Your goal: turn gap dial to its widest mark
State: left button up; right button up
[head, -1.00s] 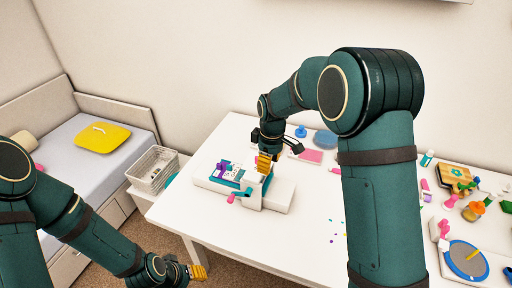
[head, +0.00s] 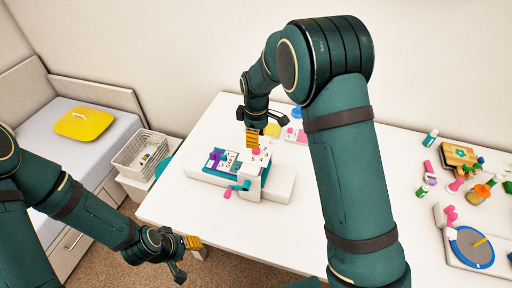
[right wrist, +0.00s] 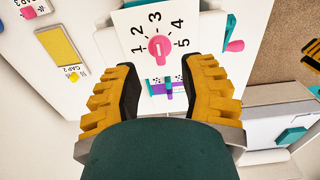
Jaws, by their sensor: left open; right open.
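The pink dial (right wrist: 160,48) sits on a white plate (right wrist: 132,20) numbered 1 to 5, on a white and teal machine (head: 277,186) on the table. Which number the dial points at is not clear. The dial also shows as a small pink spot in the head view (head: 256,152). My right gripper (head: 253,138) is open above the dial. In the right wrist view its fingers (right wrist: 163,75) are spread with the dial between and just beyond their tips, apparently not touching it. My left gripper (head: 190,243) is open and empty, off the table's front left edge.
A pink crank handle (head: 228,194) sticks out at the machine's front. A wire basket (head: 125,157) stands left of the table. Small bottles, stamps and a blue round turntable (head: 470,250) crowd the table's right. The table front is clear.

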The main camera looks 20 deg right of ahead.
notch_tip(320, 180, down, 5)
jog(key=shift+r, duration=0.1)
dwell(0.3)
grip_shut()
